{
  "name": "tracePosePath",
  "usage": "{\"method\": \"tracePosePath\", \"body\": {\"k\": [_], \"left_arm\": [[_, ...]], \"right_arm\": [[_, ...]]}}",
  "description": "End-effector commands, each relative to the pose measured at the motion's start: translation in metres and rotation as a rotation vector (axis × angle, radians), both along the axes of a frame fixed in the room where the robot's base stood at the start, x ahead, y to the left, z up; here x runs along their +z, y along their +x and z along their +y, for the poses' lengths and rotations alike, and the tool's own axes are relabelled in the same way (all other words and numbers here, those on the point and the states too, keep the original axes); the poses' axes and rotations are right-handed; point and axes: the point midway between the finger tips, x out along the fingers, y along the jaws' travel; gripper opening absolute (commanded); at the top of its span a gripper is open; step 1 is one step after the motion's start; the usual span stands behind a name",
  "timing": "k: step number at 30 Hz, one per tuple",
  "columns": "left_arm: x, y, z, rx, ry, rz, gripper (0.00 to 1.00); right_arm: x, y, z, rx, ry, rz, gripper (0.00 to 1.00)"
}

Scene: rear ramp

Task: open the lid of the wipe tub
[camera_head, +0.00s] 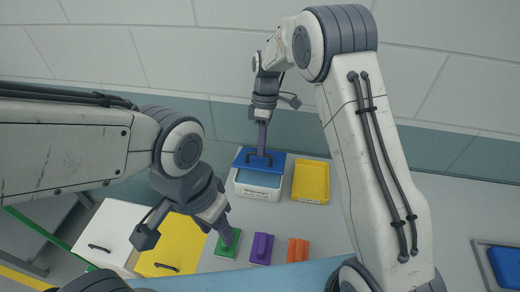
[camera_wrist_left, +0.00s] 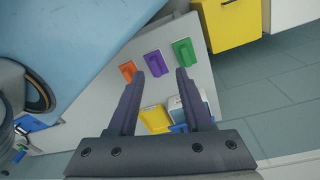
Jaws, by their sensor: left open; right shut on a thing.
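The wipe tub (camera_head: 258,191) is a white box with a printed label on its front, standing on the grey counter. Its blue lid (camera_head: 240,157) carries a dark handle and is tilted up, with a light-blue area of the tub showing below its front edge. My right gripper (camera_head: 262,147) comes down from above and is shut on the lid at the handle. Its fingertips are small in view. My left gripper (camera_head: 230,238) is beside the green block. In the left wrist view, its fingers (camera_wrist_left: 160,73) are apart with nothing held. The tub (camera_wrist_left: 197,107) also shows there, partly hidden by a finger.
A yellow tray (camera_head: 311,180) stands just right of the tub. Green (camera_head: 228,243), purple (camera_head: 262,248) and orange (camera_head: 298,250) blocks lie along the counter's near side. White (camera_head: 110,232) and yellow (camera_head: 178,245) fronts with handles are at lower left. A wall is behind.

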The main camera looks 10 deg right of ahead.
Motion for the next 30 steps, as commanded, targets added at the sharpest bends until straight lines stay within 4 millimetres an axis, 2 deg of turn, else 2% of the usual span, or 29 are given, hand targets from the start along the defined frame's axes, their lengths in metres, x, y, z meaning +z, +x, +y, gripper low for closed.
{"method": "tracePosePath", "body": {"k": [1,9,27,29,30], "left_arm": [[0.004,0.0,0.0,-0.001,0.0,0.0,0.5],[0.011,0.0,0.0,-0.003,0.0,0.0,0.5],[0.013,0.0,0.0,-0.003,0.0,0.0,0.5],[0.013,0.0,0.0,-0.005,0.0,0.0,0.27],[0.013,0.001,0.0,-0.013,0.0,-0.003,0.12]], "right_arm": [[0.002,0.011,-0.005,-0.002,-0.005,-0.027,0.0],[0.006,0.024,-0.01,-0.001,-0.007,-0.023,0.0],[0.006,0.027,-0.012,0.0,-0.008,-0.017,0.0],[0.006,0.027,-0.012,0.0,-0.008,-0.017,0.0],[0.006,0.027,-0.012,0.0,-0.008,-0.017,0.0]]}}
